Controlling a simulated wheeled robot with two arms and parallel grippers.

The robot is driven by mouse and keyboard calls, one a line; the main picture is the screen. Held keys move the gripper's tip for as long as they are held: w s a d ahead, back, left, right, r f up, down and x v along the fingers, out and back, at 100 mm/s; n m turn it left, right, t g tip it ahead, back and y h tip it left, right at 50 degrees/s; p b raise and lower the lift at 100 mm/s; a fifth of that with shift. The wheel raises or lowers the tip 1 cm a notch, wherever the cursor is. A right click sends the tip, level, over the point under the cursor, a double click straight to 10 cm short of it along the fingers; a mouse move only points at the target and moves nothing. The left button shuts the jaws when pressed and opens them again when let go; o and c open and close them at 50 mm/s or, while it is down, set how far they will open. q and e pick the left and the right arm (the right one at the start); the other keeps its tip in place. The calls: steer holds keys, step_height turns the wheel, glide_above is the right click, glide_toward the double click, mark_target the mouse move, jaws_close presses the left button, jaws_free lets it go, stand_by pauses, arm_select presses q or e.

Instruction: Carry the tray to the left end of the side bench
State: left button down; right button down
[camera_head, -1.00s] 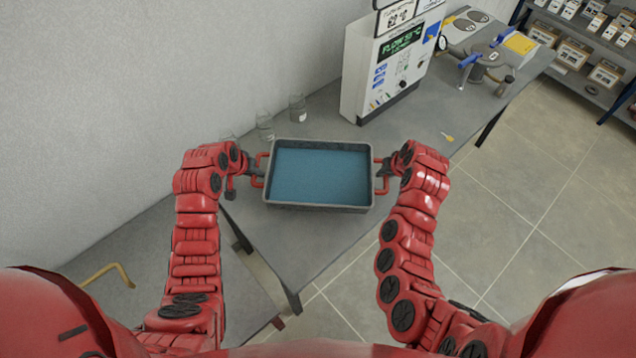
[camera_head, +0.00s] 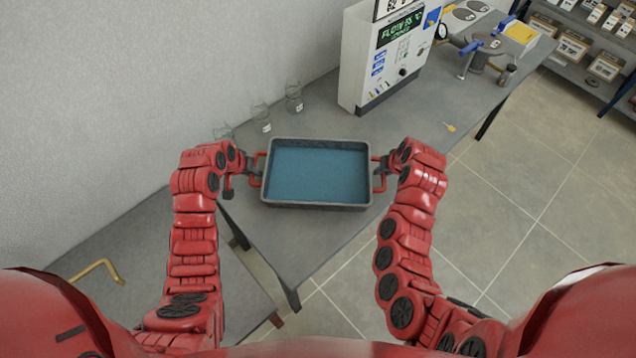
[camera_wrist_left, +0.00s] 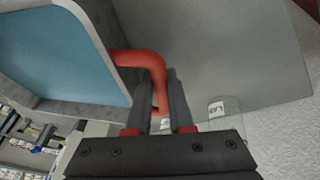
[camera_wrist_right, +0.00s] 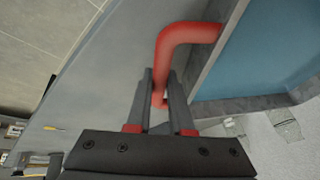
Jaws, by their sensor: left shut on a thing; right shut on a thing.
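The tray (camera_head: 318,206) is a dark grey rectangular pan with a blue inside and a red handle at each short end. It is in front of me, over the near part of a grey bench. My left gripper (camera_head: 257,172) is shut on the tray's left red handle, which shows in the left wrist view (camera_wrist_left: 158,70). My right gripper (camera_head: 379,170) is shut on the right red handle, seen in the right wrist view (camera_wrist_right: 165,60). The tray looks level. I cannot tell its height above the bench.
Several glass beakers (camera_head: 262,118) stand by the wall behind the tray. A white control unit (camera_head: 362,75) and a clamp device (camera_head: 485,50) stand farther along the grey bench (camera_head: 300,245). A lower grey surface (camera_head: 150,250) with a yellow bent bar (camera_head: 100,268) is at left. Shelves are at far right.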

arm_select(q)
steer(key=shift+f, duration=0.45)
arm_select(e)
steer(key=shift+f, duration=0.45)
arm_select(q)
steer(key=c, duration=1.1)
jaws_free()
steer(key=shift+r, duration=0.2)
arm_select(e)
steer(key=c, duration=1.1)
jaws_free()
steer(key=shift+r, duration=0.2)
arm_select(q)
steer(key=o, duration=0.3)
arm_select(e)
steer(key=o, duration=0.3)
steer(key=shift+s+r, duration=0.1)
arm_select(q)
steer(key=v, duration=1.2)
arm_select(e)
steer(key=v, duration=1.1)
steer(key=shift+s+r, duration=0.2)
steer(key=shift+r, duration=0.15)
